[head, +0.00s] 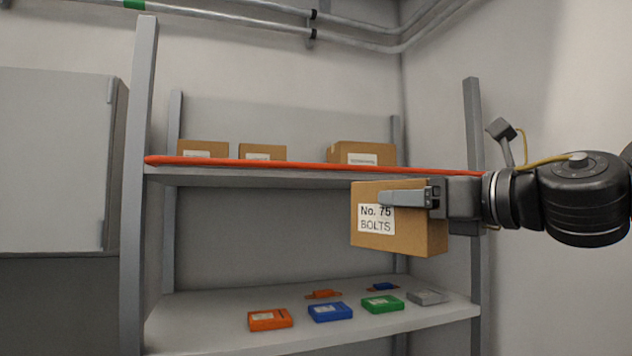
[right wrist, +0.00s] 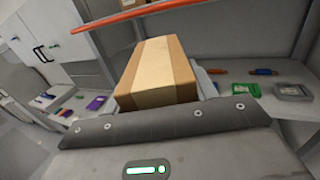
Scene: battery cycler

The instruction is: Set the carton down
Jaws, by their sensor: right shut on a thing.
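A brown carton (head: 400,235) with a white label reading "No. 75 BOLTS" is held in the air in front of the shelf unit. It is between the upper and lower shelves in the head view. My right gripper (head: 405,197) is shut on it, with one finger lying across its front face near the top. The carton also shows in the right wrist view (right wrist: 158,75), beyond the gripper body. Its underside is hidden, and it appears clear of the lower shelf (head: 220,325). My left gripper is not in view.
The lower shelf holds orange (head: 270,319), blue (head: 330,312), green (head: 382,303) and grey (head: 428,297) cases, with small items behind. The lower shelf's left part is bare. Posts (head: 138,180) flank it.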

